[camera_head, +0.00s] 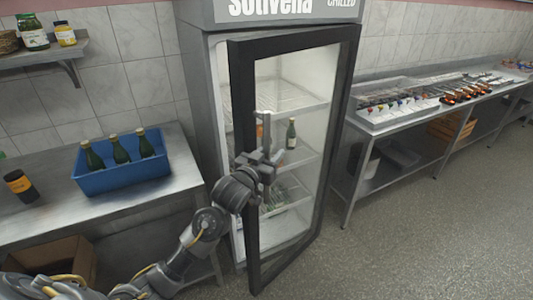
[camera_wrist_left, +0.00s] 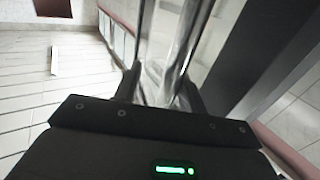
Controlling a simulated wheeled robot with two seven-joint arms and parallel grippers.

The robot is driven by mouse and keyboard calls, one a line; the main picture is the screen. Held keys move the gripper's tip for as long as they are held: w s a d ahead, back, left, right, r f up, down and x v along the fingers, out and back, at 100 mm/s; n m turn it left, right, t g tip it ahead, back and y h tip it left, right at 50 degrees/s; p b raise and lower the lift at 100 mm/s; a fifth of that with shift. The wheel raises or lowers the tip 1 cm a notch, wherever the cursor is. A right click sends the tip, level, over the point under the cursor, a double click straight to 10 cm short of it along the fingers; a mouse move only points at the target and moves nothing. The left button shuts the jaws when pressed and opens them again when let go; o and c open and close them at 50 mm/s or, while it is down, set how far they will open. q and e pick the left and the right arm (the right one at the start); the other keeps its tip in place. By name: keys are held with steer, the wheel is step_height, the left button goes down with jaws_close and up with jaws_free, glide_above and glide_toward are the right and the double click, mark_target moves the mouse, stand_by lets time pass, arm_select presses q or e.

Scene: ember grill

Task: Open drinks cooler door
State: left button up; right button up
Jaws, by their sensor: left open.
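The drinks cooler (camera_head: 198,90) stands upright in the middle of the head view. Its glass door has a dark frame (camera_head: 243,90) and is ajar, with its left edge swung out from the cabinet and its right side near the cabinet. My left gripper (camera_head: 266,155) is at the door's vertical metal handle (camera_head: 267,125). In the left wrist view the open fingers (camera_wrist_left: 160,85) are on either side of the bright handle bar (camera_wrist_left: 184,40); I cannot tell whether they touch it. My right gripper is not in view.
A blue crate (camera_head: 125,179) with green bottles stands on the steel counter (camera_head: 85,212) at left. A bottle (camera_head: 291,135) stands inside the cooler. A steel table with trays (camera_head: 385,125) is at right. The floor (camera_head: 420,240) in front at right is clear.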

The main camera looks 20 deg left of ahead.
arm_select(q)
steer(key=shift+d, duration=0.1)
steer(key=shift+s+d+p, duration=0.25)
steer(key=shift+s+p, duration=0.25)
steer(key=shift+s, duration=0.65)
steer(key=s+d+p, duration=0.2)
steer(key=s+p, duration=0.1)
steer(key=s, duration=0.7)
steer(key=shift+p, duration=0.3)
